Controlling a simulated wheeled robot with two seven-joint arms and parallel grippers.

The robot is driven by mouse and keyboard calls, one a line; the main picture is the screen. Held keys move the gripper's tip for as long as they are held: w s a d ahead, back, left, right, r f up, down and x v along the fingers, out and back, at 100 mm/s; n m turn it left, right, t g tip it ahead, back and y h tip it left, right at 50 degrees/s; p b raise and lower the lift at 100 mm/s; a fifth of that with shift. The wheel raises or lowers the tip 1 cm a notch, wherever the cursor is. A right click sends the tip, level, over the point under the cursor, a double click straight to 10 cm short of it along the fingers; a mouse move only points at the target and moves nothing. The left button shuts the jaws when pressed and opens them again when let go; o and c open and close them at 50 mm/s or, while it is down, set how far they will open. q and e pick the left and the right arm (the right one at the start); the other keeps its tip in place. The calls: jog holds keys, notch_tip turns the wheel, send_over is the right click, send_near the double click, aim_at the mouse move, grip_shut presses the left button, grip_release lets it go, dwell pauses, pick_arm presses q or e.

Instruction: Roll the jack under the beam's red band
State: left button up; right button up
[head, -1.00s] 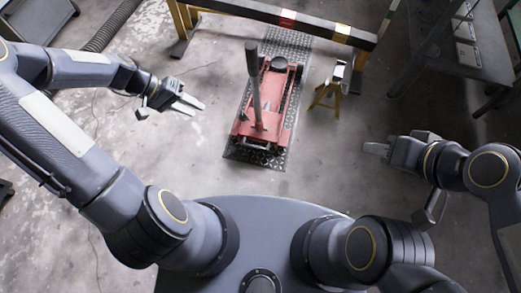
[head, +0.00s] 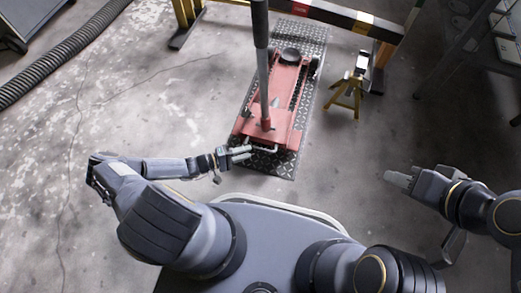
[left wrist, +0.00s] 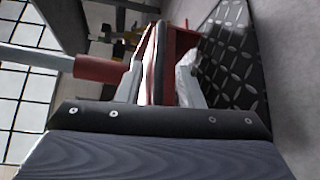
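The red floor jack (head: 285,95) stands on a dark diamond-plate strip (head: 285,163). Its long handle (head: 264,90), grey with a black grip, rises from the jack's near end. The beam (head: 335,15) crosses the top of the head view, and its red band (head: 291,6) is partly cut off by the picture edge. My left gripper (head: 243,153) is low at the jack's near end, beside the front bar. In the left wrist view its fingers (left wrist: 160,85) are apart, with the red jack beyond them; contact is unclear. My right gripper (head: 391,177) is away to the right, its finger gap unclear.
A yellow stand (head: 347,92) is right of the strip. Yellow posts (head: 186,15) support the beam. A ribbed hose (head: 65,55) lies at the upper left. A dark rack (head: 470,45) is at the upper right. The floor left of the jack is clear.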

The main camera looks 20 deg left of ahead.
aim_at(259, 149)
pick_arm(q)
jog(key=b+x, duration=0.1)
jog(key=x, duration=0.5)
jog(key=shift+d+b, duration=0.15)
jog(key=shift+b, duration=0.25)
jog(key=shift+c, duration=0.2)
grip_shut()
